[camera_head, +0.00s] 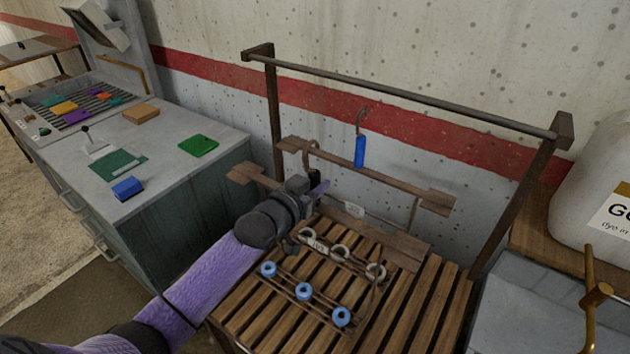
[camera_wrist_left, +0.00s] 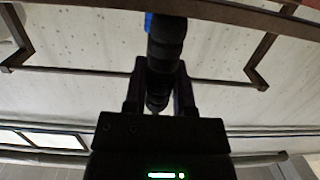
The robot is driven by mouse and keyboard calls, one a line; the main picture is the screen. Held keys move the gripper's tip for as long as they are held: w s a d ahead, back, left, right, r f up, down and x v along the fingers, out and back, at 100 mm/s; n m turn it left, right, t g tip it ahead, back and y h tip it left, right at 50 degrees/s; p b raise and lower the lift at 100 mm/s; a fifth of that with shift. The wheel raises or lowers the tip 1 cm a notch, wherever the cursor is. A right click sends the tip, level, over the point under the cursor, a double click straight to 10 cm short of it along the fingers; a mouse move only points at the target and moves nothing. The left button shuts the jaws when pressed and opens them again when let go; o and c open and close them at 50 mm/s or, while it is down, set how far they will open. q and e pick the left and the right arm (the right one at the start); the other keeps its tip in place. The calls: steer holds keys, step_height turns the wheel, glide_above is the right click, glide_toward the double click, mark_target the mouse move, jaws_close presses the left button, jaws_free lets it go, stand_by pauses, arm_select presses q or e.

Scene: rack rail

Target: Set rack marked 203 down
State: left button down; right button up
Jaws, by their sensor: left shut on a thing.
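My left gripper (camera_head: 314,187) is shut on a black ribbed handle (camera_wrist_left: 166,50), which stands between the fingers in the left wrist view. In the head view a dark hook (camera_head: 312,147) curves above this handle, near a wooden plank frame (camera_head: 385,182). A wire rack with several grey and blue rings (camera_head: 304,291) lies over the slatted wooden bench (camera_head: 427,308), below and right of the gripper. A small tag (camera_head: 318,245) sits by its grey rings, and another pale tag (camera_head: 354,210) is on the lower plank. I cannot read either number surely.
A blue-handled hook (camera_head: 360,151) hangs in front of the wall, below the metal rail (camera_head: 400,93). A grey cabinet (camera_head: 190,205) with small coloured blocks stands left. A white container (camera_head: 596,190) stands right. The bench's front right slats are clear.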

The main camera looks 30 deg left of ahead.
arm_select(q)
steer(key=shift+r, duration=0.15)
arm_select(e)
steer(key=shift+a, duration=0.1)
arm_select(q)
steer(key=shift+f, duration=0.35)
arm_select(e)
steer(key=shift+a+f, duration=0.2)
steer(key=shift+a, duration=0.15)
arm_select(q)
steer(key=shift+c, duration=2.2)
jaws_free()
steer(key=o, duration=0.4)
arm_select(e)
steer(key=shift+d, duration=0.5)
arm_select(q)
steer(key=shift+o, duration=0.2)
arm_select(e)
steer(key=shift+a, duration=0.3)
